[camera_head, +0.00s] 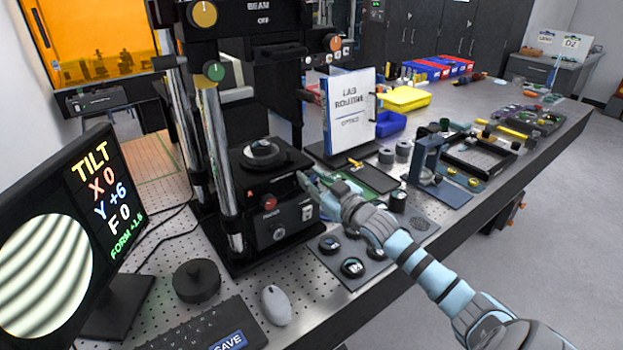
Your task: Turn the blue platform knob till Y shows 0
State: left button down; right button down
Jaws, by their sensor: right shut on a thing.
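The monitor (60,245) at the left reads TILT, X 0, Y +6, F 0, beside a picture of curved, slanting fringes. The black platform (255,177) of the interferometer carries a round dark part (262,153) on top. My right gripper (306,183) reaches in from the right and is shut at the platform's right side, on what appears to be the blue platform knob. The fingers hide the knob, so I cannot see its blue face. A red knob (268,203) shows on the platform's front. My left gripper is not in view.
A mat with several round optics (352,267) lies below my right forearm. A mouse (276,304), a keyboard (205,332) and a black round part (196,280) are at the front. A white-and-blue binder (350,108) stands behind the gripper. A blue stand (430,160) is to its right.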

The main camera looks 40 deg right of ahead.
jog(key=shift+n, duration=0.3)
jog(key=n+b, duration=0.1)
jog(key=n, duration=0.1)
jog(key=shift+f+n+b, duration=0.1)
jog(key=shift+n+b, duration=0.2)
jog(key=shift+b, duration=0.1)
jog(key=n+b, duration=0.1)
jog(key=n, duration=0.2)
jog(key=shift+n, duration=0.3)
jog(key=n+b, duration=0.1)
jog(key=n, duration=0.2)
jog(key=shift+n, duration=0.3)
jog(key=shift+n+b, duration=0.45)
jog(key=shift+n, duration=1.45)
jog(key=c, duration=1.3)
grip_release()
jog(key=shift+a, duration=0.1)
